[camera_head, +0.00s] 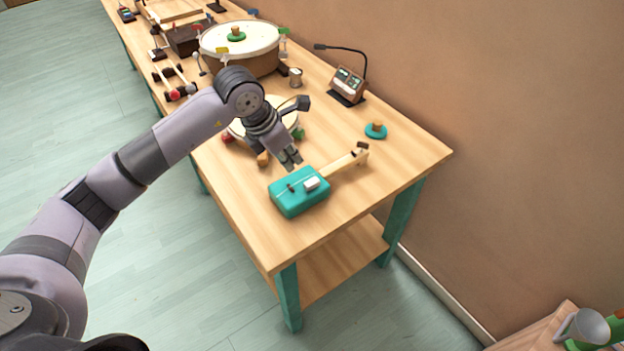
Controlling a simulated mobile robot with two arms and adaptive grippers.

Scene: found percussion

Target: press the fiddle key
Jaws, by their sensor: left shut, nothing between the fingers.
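The fiddle is a teal box (289,202) with a pale wooden neck (342,165), lying near the front end of the workbench. A small white block (312,184) sits on the box top, with a small dark piece beside it. Small dark pegs show at the neck's far end. I cannot tell for sure which part is the key; the white block looks most like one. My left gripper (291,163) is shut and empty, pointing down just behind the teal box. It appears apart from the box. My right gripper is not in view.
A round drum (264,128) stands partly hidden behind my left gripper. A larger drum (239,57) is farther back. A teal knobbed disc (376,131) and a small device with a bent lamp-like arm (348,85) lie right. The bench's front corner is clear.

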